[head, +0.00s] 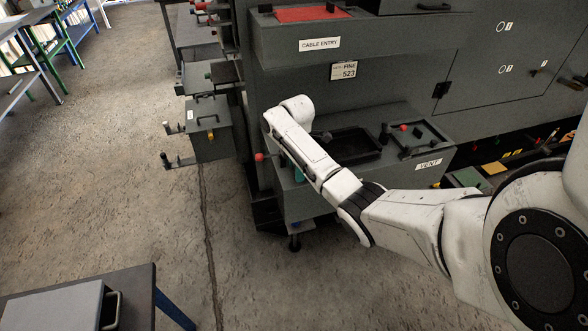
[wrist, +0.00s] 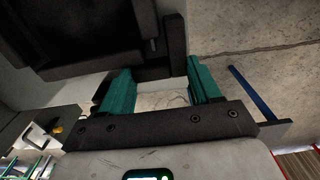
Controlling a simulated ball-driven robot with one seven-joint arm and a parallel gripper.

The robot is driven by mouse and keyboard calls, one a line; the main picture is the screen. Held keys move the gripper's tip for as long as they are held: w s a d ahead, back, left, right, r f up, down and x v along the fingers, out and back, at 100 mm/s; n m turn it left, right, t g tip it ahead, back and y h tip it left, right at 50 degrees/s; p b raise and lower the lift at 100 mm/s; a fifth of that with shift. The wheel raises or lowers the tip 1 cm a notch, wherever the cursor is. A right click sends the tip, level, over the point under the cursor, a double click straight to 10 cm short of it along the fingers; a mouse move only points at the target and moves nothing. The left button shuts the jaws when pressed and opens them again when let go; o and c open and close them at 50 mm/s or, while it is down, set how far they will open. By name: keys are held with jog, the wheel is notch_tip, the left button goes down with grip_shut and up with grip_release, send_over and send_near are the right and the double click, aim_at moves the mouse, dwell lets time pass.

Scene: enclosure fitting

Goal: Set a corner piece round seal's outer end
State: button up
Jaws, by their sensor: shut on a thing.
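My gripper (wrist: 161,86) shows in the wrist view with two teal fingers set apart. A dark L-shaped piece (wrist: 174,48), which looks like the corner piece, lies between and beyond the fingers, and they are shut on it. Its far parts merge with dark surfaces behind, so its full outline is unclear. In the head view my arm hides most of the gripper; a bit of teal finger (head: 298,174) shows beside the front of the grey bench unit. I cannot pick out the seal for certain in either view, nor tell whether the held piece touches anything.
The grey unit with the VENT label (head: 429,163) carries a black tray (head: 352,146) and a red-knobbed fitting (head: 416,138). Another red knob (head: 259,157) stands close left of my arm. The CABLE ENTRY housing (head: 320,44) rises behind. Open floor (head: 120,140) lies left.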

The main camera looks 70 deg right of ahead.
jog(key=shift+f, duration=0.45)
jog(key=shift+f+b, duration=0.2)
jog(key=shift+b, duration=0.1)
jog(key=o, duration=1.1)
